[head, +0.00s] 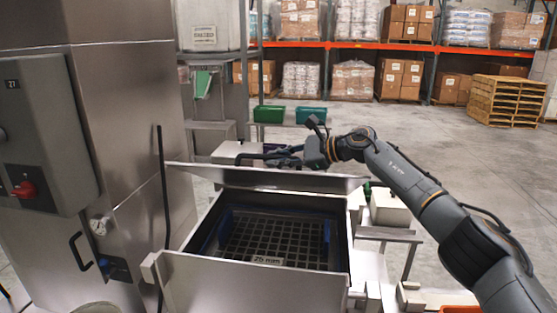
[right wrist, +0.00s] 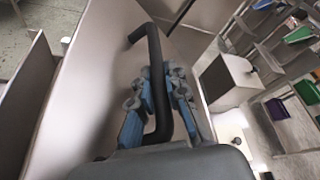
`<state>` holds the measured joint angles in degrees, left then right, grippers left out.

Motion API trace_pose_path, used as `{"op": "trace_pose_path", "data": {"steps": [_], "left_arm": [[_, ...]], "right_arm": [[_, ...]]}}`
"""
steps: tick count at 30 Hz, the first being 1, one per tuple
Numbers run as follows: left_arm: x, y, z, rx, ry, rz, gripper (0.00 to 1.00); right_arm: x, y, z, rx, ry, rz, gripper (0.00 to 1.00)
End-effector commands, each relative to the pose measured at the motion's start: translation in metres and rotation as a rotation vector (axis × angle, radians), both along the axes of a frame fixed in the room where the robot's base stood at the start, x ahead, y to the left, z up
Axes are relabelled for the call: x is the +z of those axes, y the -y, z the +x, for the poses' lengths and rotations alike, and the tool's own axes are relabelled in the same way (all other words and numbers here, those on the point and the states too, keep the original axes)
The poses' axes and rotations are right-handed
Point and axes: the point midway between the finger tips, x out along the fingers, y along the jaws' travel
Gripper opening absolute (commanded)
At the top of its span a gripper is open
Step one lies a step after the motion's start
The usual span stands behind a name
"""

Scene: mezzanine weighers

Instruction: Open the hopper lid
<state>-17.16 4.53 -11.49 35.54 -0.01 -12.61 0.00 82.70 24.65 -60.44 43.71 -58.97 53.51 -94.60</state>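The steel hopper (head: 250,283) stands open in the head view, with a dark grate (head: 275,237) showing inside. Its lid (head: 262,179) is raised and tilted up along the far side of the opening. My right gripper (head: 291,158) is behind the lid's top edge, on its outer face, partly hidden by the lid. In the right wrist view, the lid's black bar handle (right wrist: 155,75) runs between the blue-padded fingers of my right gripper (right wrist: 160,105), which appear closed around it. My left gripper is not in view.
A steel cabinet with a grey control box (head: 40,130) and red switch stands close at left. A thin black rod (head: 163,190) rises beside the hopper. Green (head: 269,114) and teal (head: 310,115) bins sit beyond it. Open floor lies at right, before racks and pallets (head: 505,100).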

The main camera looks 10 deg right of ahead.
Motion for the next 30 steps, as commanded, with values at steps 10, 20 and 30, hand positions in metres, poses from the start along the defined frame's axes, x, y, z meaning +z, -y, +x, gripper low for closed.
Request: {"op": "trace_pose_path", "data": {"steps": [10, 20, 30], "left_arm": [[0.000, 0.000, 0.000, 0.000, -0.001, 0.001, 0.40], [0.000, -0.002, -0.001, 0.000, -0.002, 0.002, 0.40], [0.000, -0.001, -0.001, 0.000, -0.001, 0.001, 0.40]], "right_arm": [[0.001, 0.000, 0.000, 0.001, 0.001, 0.001, 0.37], [0.010, 0.027, -0.015, -0.002, 0.003, -0.001, 0.37], [0.032, 0.081, -0.050, 0.000, 0.003, 0.001, 0.37]]}}
